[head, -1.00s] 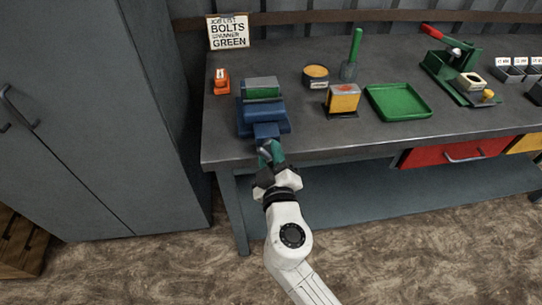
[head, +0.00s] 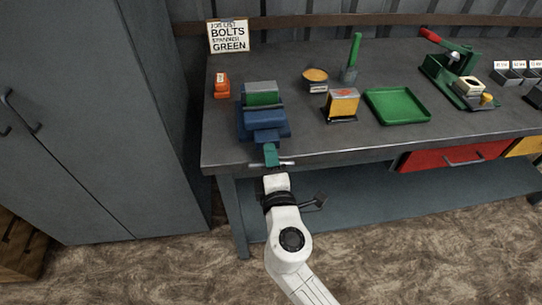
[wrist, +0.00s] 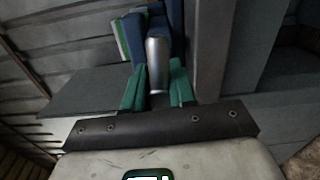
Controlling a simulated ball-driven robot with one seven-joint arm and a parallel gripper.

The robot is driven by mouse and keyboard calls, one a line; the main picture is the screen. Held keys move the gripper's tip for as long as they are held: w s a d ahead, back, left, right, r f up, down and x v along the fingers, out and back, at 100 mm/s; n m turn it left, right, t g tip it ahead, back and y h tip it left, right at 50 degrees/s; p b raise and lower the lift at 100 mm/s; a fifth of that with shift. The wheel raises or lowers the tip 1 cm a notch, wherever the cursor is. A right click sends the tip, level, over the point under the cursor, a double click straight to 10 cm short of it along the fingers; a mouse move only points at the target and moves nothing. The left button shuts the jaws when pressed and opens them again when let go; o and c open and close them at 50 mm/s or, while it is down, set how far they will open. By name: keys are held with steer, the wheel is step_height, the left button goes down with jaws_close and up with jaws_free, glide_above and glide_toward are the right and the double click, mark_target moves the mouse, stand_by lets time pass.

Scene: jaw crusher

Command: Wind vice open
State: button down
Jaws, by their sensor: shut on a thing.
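The blue vice (head: 262,122) stands at the left front of the bench. A block with a green face and grey top (head: 262,96) sits at its jaws; I cannot tell whether it is clamped. A thin silver handle bar (head: 287,163) lies crosswise at the vice's front, just past the bench edge. My gripper (head: 271,156) is at this handle, its green fingers pointing toward the vice. In the wrist view my gripper (wrist: 158,88) has a silver cylindrical piece (wrist: 157,62) between its fingers, with the blue vice body (wrist: 174,25) beyond. The fingers are shut on the handle.
The bench holds an orange item (head: 222,85), a yellow-fronted box (head: 342,104), a round tin (head: 315,76), a green tray (head: 398,104) and a green lever press (head: 452,72). A tall grey cabinet (head: 95,120) stands close on the left. Floor is open in front.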

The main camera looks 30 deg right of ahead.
steer(key=shift+a+n, duration=0.1)
steer(key=shift+n, duration=1.1)
steer(key=shift+f, duration=0.1)
steer(key=c, duration=0.9)
jaws_free()
steer(key=shift+o, duration=0.2)
steer(key=b+v, duration=0.1)
steer(key=v, duration=0.9)
steer(key=shift+s, duration=0.4)
